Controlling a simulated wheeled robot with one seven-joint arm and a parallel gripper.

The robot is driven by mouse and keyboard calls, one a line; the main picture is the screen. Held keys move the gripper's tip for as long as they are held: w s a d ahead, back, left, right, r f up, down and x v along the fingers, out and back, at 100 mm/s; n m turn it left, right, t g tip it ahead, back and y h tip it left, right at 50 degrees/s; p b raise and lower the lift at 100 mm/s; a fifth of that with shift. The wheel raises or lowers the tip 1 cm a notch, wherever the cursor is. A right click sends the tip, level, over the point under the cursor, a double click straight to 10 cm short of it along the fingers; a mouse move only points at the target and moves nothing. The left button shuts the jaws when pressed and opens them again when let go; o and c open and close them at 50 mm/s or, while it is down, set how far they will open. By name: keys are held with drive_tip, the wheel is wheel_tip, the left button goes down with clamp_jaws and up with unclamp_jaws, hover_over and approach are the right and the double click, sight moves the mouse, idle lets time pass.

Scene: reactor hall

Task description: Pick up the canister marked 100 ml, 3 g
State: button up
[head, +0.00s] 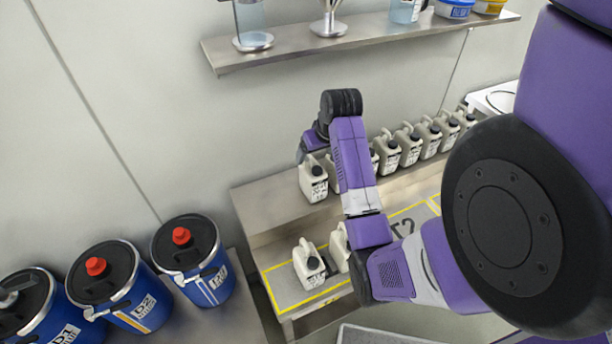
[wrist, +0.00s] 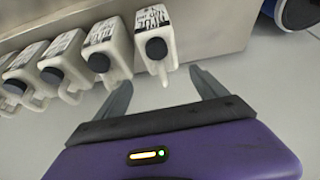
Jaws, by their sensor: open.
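My gripper (wrist: 160,88) is open and empty in the wrist view, its two fingers spread on either side of the end canister (wrist: 155,42), just short of it. That canister is white with a dark cap and a black-printed label, which seems to include "100 ml"; the rest I cannot read surely. In the head view my gripper (head: 312,147) is by the leftmost canister (head: 313,181) of the upper row and partly hidden behind my wrist. Similar canisters (wrist: 108,50) stand beside the end one. Their labels are too small or blurred to read.
Two canisters (head: 308,264) stand on the lower step (head: 290,295) inside yellow tape, one partly behind my arm. More canisters (head: 409,144) line the upper step. Blue drums (head: 193,258) stand at the left. A wall shelf (head: 290,50) with glassware is above.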

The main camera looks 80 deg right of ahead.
sight(311, 167)
drive_tip(key=shift+s+a+f+y, duration=0.25)
drive_tip(key=shift+a+f+y, duration=0.1)
drive_tip(key=shift+a, duration=0.2)
drive_tip(key=shift+p+x, duration=0.7)
drive_tip(key=shift+x, duration=3.15)
drive_tip(key=shift+d+r, duration=0.1)
drive_tip(key=shift+r, duration=0.05)
clamp_jaws()
